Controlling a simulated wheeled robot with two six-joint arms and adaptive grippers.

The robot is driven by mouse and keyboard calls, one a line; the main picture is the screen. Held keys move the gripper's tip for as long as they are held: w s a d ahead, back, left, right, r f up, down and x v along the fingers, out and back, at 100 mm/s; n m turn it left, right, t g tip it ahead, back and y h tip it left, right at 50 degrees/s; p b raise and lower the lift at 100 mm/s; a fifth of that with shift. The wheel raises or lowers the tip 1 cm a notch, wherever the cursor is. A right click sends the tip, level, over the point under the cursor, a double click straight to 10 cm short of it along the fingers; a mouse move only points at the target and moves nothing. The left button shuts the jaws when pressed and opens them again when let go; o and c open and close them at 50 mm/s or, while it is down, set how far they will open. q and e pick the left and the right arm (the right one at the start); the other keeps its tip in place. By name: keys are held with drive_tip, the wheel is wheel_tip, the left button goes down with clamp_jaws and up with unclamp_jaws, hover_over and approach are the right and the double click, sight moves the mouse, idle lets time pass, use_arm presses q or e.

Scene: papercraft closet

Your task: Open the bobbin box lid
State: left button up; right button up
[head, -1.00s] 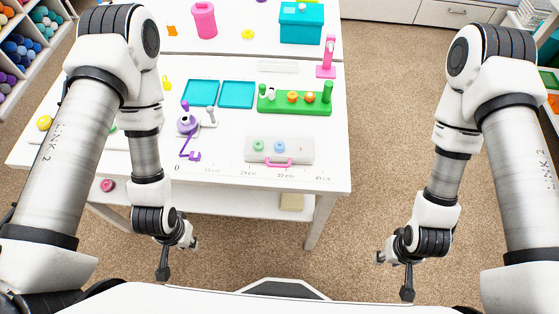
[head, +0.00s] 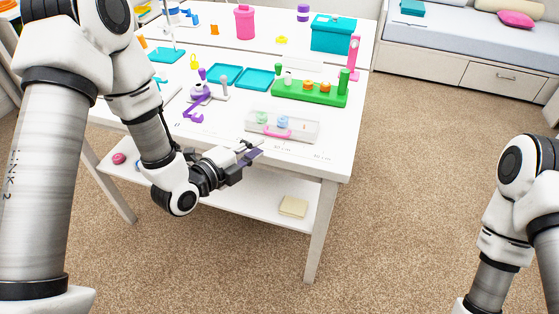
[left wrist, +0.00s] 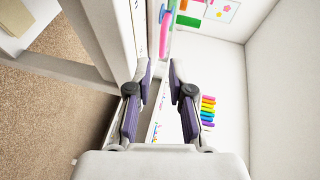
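The bobbin box (head: 300,127) is a low, pale, see-through box near the front edge of the white table in the head view. A green bobbin and a blue bobbin show through it. A pink handle (head: 277,134) is at its front, and its lid looks closed. My left gripper (head: 260,148) is just in front of the table edge, close to the box and apart from the handle. The left wrist view shows its two fingers (left wrist: 161,72) spread, with nothing between them. My right arm is at the lower right of the head view; its gripper is out of frame.
A green rack (head: 310,95) with orange pieces stands behind the box. A purple stand (head: 200,92) and teal trays (head: 255,80) are to the left. A teal box (head: 333,38) and a pink canister (head: 244,22) stand farther back. Open carpet lies to the right.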

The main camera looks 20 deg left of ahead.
sight(277, 136)
use_arm(q)
drive_tip(key=x, duration=0.7)
drive_tip(key=shift+w+d+r+p, duration=0.15)
drive_tip(key=shift+d+r+p, duration=0.1)
drive_tip(key=shift+p, duration=0.1)
clamp_jaws()
